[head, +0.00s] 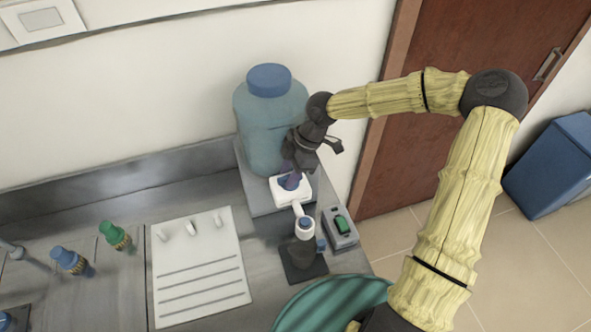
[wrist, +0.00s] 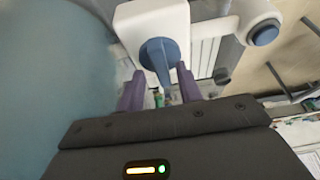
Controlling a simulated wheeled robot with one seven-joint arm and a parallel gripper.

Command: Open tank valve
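The blue translucent tank (head: 268,130) with a blue cap stands at the back right of the bench. It fills the left of the wrist view (wrist: 50,70). A white valve block (head: 291,196) sits at its lower front. It carries a blue lever handle (wrist: 157,52), mostly hidden in the head view. My gripper (head: 291,180) is at the handle. In the wrist view its two purple fingers (wrist: 160,88) are apart, one on each side of the handle's narrow end. Gaps show beside the handle, so the gripper looks open; contact is not clear.
A white spout with a blue button (head: 304,226) extends from the block above a dark stand (head: 303,262). A grey switch box (head: 340,228) is beside it. A white slotted board (head: 200,270) and blue (head: 68,260) and green (head: 113,234) taps are to the left.

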